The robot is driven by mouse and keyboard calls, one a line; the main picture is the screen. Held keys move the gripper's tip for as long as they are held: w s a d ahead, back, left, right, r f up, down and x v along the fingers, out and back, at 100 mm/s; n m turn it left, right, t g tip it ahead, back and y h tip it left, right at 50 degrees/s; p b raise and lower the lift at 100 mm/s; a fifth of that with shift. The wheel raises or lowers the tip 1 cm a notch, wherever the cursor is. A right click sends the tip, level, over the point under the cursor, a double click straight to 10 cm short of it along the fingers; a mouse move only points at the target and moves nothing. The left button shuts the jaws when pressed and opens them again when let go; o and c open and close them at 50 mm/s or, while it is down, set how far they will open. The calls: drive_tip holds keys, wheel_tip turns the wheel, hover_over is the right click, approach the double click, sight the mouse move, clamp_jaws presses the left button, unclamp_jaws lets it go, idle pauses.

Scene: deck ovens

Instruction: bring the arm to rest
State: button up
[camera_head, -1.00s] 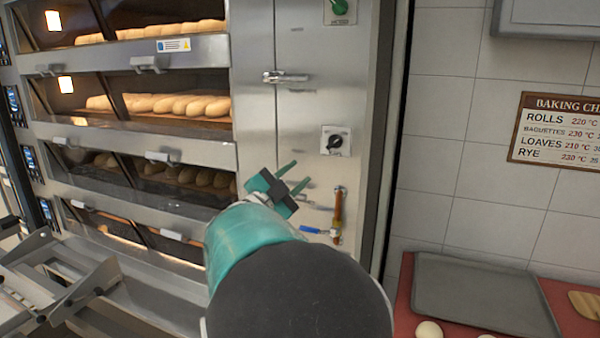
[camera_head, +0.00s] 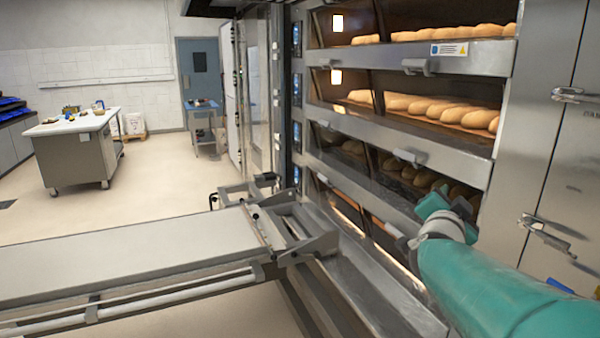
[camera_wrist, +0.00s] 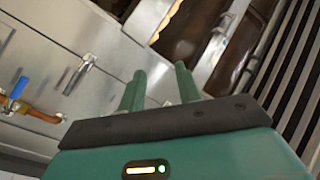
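My green arm (camera_head: 505,290) reaches in from the lower right in the head view. My gripper (camera_head: 445,203) is at its end, in front of the lower decks of the oven (camera_head: 405,155). In the wrist view my gripper (camera_wrist: 158,82) shows two green fingers standing apart with nothing between them. Beyond them are the steel panel (camera_wrist: 75,40) and the dark oven front. I cannot tell how far the fingers are from the oven.
A long loader (camera_head: 110,250) stands low at the left, against the oven. Door handles (camera_head: 545,232) stick out from the steel panel at the right. A blue valve lever (camera_wrist: 18,88) shows in the wrist view. Open floor (camera_head: 160,180) lies behind, with a worktable (camera_head: 75,160).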

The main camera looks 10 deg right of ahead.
drive_tip(key=s+a+f+n+y, duration=0.1)
drive_tip(key=a+f+n+y, duration=0.4)
drive_tip(key=a, duration=0.5)
drive_tip(key=a+f+n+y, duration=0.2)
drive_tip(key=a+n+y, duration=0.35)
drive_tip(key=a, duration=0.45)
drive_tip(key=s+a+f+n+g+y, duration=0.1)
drive_tip(key=s+a+f+n+g, duration=0.2)
drive_tip(key=s, duration=0.5)
drive_tip(key=s+a+f+n+g+y, duration=0.1)
drive_tip(key=s+a+f+n+g, duration=0.2)
drive_tip(key=s+a+f, duration=0.3)
drive_tip(key=shift+s+a+f+g+y, duration=0.15)
drive_tip(key=shift+s+f+g+y, duration=0.2)
drive_tip(key=shift+s+f+g, duration=0.5)
drive_tip(key=shift+s+r+t, duration=0.2)
drive_tip(key=shift+s+t, duration=0.05)
drive_tip(key=shift+s, duration=0.1)
